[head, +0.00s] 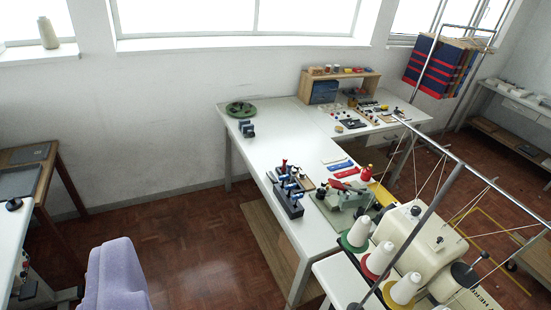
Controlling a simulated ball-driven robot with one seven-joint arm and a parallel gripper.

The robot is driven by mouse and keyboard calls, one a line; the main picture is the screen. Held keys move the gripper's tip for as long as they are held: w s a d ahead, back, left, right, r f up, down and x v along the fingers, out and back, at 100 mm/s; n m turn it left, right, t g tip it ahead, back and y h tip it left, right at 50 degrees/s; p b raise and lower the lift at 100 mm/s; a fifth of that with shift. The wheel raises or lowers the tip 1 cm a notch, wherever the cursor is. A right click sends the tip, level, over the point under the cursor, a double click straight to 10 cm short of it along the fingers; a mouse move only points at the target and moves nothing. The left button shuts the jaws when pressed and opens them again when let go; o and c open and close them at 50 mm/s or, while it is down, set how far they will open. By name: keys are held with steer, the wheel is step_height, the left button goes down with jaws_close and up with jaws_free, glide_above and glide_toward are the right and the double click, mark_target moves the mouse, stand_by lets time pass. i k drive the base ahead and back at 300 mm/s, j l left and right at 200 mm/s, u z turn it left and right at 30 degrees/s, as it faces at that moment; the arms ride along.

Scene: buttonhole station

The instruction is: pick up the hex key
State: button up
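I cannot make out a hex key; at this distance the small items are too small to tell apart. A dark tool block (290,207) holding several blue- and red-topped tools stands near the left edge of the white table (275,128). Many small parts (352,122) lie on the table's far right section. Red and blue flat strips (342,167) lie near the middle. My gripper is not in view.
A cream sewing machine (422,243) with thread cones (380,258) and metal thread stands fills the front right. A lilac chair (117,275) stands at the lower left. A green round object (240,109) sits at the table's far left corner. The parquet floor (185,235) between is clear.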

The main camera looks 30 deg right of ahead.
mark_target(285, 177)
steer(key=i+z, duration=0.15)
steer(key=i, duration=0.75)
steer(key=i+j+z, duration=0.15)
steer(key=i, duration=0.7)
steer(key=i+l+z, duration=0.15)
steer(key=i+z, duration=0.55)
steer(key=i, duration=0.15)
steer(key=i+j+z, duration=0.1)
steer(key=i+z, duration=0.25)
steer(key=i, duration=0.1)
